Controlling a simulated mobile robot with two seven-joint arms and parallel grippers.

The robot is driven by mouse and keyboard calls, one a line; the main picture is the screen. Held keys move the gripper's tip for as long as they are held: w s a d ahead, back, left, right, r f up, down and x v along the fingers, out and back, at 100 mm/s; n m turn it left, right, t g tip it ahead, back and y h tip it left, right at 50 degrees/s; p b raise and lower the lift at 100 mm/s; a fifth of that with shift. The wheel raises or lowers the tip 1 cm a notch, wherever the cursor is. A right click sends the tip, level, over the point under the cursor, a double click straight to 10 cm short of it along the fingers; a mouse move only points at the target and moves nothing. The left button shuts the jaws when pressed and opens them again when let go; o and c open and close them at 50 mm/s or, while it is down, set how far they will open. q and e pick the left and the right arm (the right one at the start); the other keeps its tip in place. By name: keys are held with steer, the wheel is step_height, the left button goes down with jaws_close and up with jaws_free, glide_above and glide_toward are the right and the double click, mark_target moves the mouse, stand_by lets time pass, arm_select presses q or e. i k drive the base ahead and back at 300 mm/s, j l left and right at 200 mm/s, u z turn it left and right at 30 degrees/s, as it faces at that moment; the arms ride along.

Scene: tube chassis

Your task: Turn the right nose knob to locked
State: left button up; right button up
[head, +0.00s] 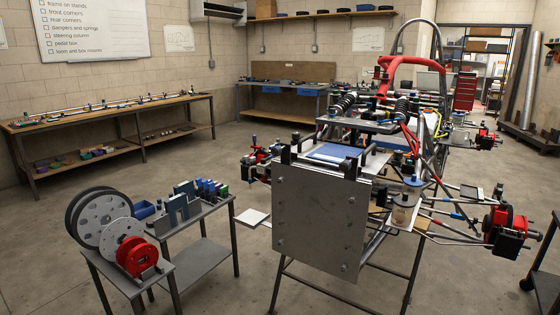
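The tube chassis (383,237) stands on a stand at centre right, its nose towards me. A flat grey plate (320,222) covers the nose front, with a blue panel (335,152) on top behind it. Small black upright parts stand beside the panel, one at its left (285,158) and one at its right (348,168). I cannot tell whether either is a nose knob, nor read a locked or unlocked position. Neither of my grippers shows in the head view.
A small cart (205,252) with discs and blue parts stands at the front left. A red and black wheel hub (507,230) sticks out at the right. A long workbench (110,108) lines the left wall. The floor between bench and chassis is mostly clear.

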mark_target(296, 135)
steer(key=i+j, duration=0.15)
steer(key=i, duration=0.2)
steer(key=i+j, duration=0.2)
steer(key=i, duration=0.2)
steer(key=i+j, duration=0.15)
steer(key=i, duration=0.2)
